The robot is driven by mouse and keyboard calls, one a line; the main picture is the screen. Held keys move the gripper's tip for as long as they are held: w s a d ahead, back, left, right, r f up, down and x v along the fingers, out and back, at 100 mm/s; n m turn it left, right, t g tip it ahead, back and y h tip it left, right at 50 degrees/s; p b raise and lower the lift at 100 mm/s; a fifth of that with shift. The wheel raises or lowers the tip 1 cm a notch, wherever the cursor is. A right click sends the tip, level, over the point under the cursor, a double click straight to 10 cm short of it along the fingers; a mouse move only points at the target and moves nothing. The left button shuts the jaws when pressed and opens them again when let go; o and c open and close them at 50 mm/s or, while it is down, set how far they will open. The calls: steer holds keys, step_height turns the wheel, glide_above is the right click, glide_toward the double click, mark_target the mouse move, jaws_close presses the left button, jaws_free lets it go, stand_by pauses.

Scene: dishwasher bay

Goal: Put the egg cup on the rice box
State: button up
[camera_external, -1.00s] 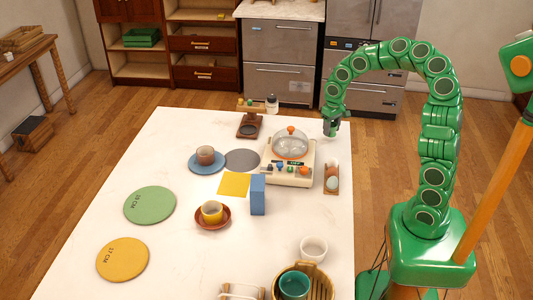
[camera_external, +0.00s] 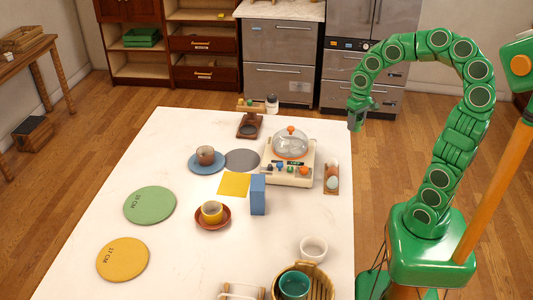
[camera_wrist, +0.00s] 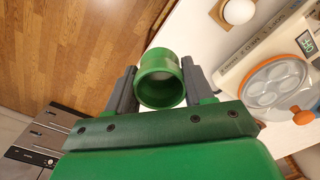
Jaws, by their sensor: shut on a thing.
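The egg cup (camera_wrist: 160,78) is a small green round cup, seen in the wrist view with its open mouth facing the camera. My gripper (camera_wrist: 158,84) is shut on it, with one grey finger at each side. In the external view my gripper (camera_external: 356,122) hangs in the air off the table's back right edge; I cannot make out the cup there. An upright blue box (camera_external: 258,195), which I take as the rice box, stands mid-table, left of and nearer the camera than my gripper. I can read no label on it.
A cream egg cooker (camera_external: 287,174) with a domed lid stands behind the blue box. A wooden egg holder (camera_external: 331,188) is to its right. A yellow square (camera_external: 234,184) and a red saucer (camera_external: 226,222) with a yellow cup lie left of the box.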

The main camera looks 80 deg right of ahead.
steer(key=shift+s+a+r, duration=0.35)
steer(key=shift+s+a, duration=0.3)
steer(key=shift+a, duration=0.05)
